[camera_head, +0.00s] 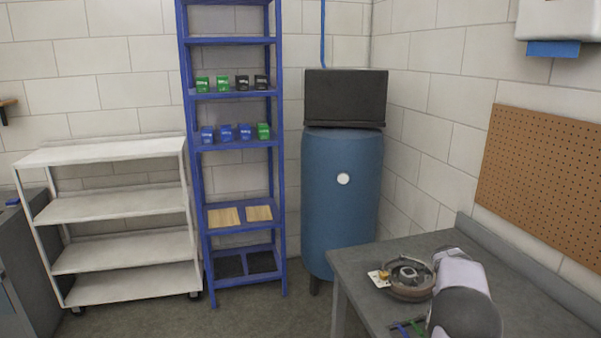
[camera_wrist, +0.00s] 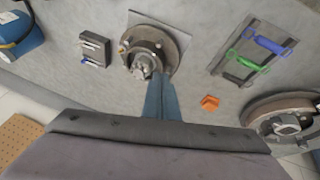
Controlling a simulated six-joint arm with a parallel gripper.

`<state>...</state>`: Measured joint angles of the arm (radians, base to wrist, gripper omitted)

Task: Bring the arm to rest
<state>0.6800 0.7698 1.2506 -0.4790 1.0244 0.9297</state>
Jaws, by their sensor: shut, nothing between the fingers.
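My gripper (camera_wrist: 160,108) shows in the wrist view with its two blue-grey fingers together and nothing between them. The fingers point toward a round metal hub on a square plate (camera_wrist: 150,47); I cannot tell whether they touch it or are above it. In the head view, my pale and dark arm (camera_head: 463,290) reaches over the grey workbench (camera_head: 365,262), and the fingers cannot be made out there. A round metal assembly (camera_head: 408,278) lies on the bench just left of my arm.
In the wrist view, green (camera_wrist: 248,61) and blue (camera_wrist: 270,43) handled tools lie in a dark holder. An orange piece (camera_wrist: 209,103), a second round assembly (camera_wrist: 287,127), a dark block (camera_wrist: 95,47) and a blue object (camera_wrist: 22,42) lie around. A pegboard (camera_head: 540,175) hangs behind the bench.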

